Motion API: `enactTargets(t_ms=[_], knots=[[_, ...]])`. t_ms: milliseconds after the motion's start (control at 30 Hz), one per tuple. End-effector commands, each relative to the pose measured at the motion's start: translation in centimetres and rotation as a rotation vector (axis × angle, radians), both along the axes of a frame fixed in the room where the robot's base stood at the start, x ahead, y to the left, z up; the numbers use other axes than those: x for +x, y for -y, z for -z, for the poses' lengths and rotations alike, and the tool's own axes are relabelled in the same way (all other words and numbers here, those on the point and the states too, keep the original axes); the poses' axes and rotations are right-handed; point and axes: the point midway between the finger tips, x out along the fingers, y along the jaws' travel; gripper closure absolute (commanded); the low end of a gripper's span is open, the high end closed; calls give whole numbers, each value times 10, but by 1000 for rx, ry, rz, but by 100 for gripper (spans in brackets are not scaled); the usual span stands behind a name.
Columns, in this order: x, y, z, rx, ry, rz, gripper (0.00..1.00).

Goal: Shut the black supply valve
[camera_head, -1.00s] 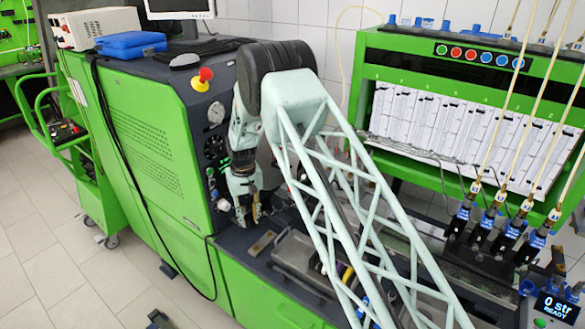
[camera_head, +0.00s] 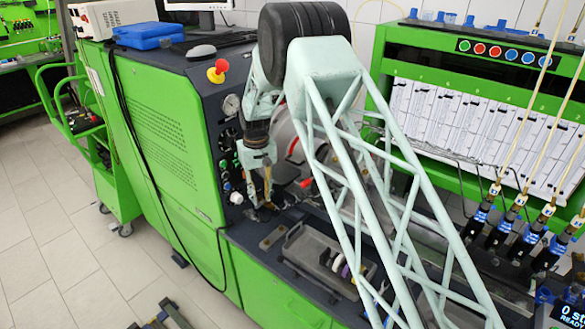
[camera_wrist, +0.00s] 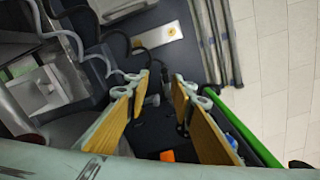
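My gripper (camera_head: 262,192) points down beside the bench's front control panel, right of the white knob (camera_head: 236,198) and above the dark bench deck. In the wrist view its two wood-coloured finger pads (camera_wrist: 163,118) stand wide apart, with nothing held between them. Small dark fittings (camera_wrist: 182,112) show between and below the fingers. I cannot tell for sure which of these is the black supply valve. Black round knobs (camera_head: 226,138) sit on the panel below the pressure gauge (camera_head: 231,105). My arm hides part of the area behind the gripper.
A red handle (camera_head: 306,183) lies just right of my gripper. A grey tray (camera_head: 300,252) sits on the deck in front. A red and yellow stop button (camera_head: 217,71) stands on the bench edge. Injectors with hoses (camera_head: 510,225) are at the right.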

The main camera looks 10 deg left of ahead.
Motion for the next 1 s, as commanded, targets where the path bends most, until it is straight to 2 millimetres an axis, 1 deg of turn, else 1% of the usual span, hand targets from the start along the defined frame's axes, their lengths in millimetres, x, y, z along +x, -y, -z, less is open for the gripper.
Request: enactTargets(t_ms=[100,467,1000], knots=[[1,0,-15,2,2,0,77],[1,0,-58,2,2,0,77],[-2,38,-95,11,19,37,77]])
